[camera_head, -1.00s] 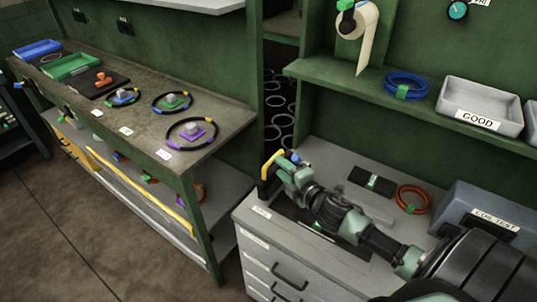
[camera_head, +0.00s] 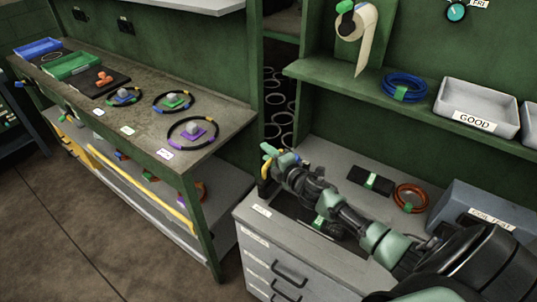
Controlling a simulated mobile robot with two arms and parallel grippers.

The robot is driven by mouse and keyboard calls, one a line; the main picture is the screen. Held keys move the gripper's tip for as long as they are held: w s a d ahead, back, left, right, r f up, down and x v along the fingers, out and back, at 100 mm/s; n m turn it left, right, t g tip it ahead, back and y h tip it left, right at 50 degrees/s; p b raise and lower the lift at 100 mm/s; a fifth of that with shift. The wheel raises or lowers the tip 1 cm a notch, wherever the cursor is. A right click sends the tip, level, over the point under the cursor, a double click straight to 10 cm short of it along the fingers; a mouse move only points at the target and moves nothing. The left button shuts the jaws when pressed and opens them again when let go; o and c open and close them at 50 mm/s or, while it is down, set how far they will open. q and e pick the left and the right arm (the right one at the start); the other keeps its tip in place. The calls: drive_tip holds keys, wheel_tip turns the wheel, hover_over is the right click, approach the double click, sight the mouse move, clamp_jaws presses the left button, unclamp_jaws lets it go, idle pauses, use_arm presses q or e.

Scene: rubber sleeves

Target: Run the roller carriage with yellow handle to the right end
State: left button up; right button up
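The yellow handle (camera_head: 264,187) stands at the left end of the grey cabinet top, mostly hidden behind my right gripper. The carriage body and the black base under it are largely covered by my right arm. My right gripper (camera_head: 268,158) is at the handle's upper part, its green fingers pointing left. I cannot tell whether its fingers touch the handle or how far apart they are. My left gripper is not in view.
A black block with a green band (camera_head: 371,182), an orange coil (camera_head: 411,197) and a blue-grey tester box (camera_head: 487,212) lie on the cabinet top. A shelf above holds a blue coil (camera_head: 405,86) and a GOOD bin (camera_head: 478,108). A long bench (camera_head: 140,140) stands left.

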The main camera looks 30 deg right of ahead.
clamp_jaws()
drive_tip(key=shift+f, duration=0.1)
idle(1.2)
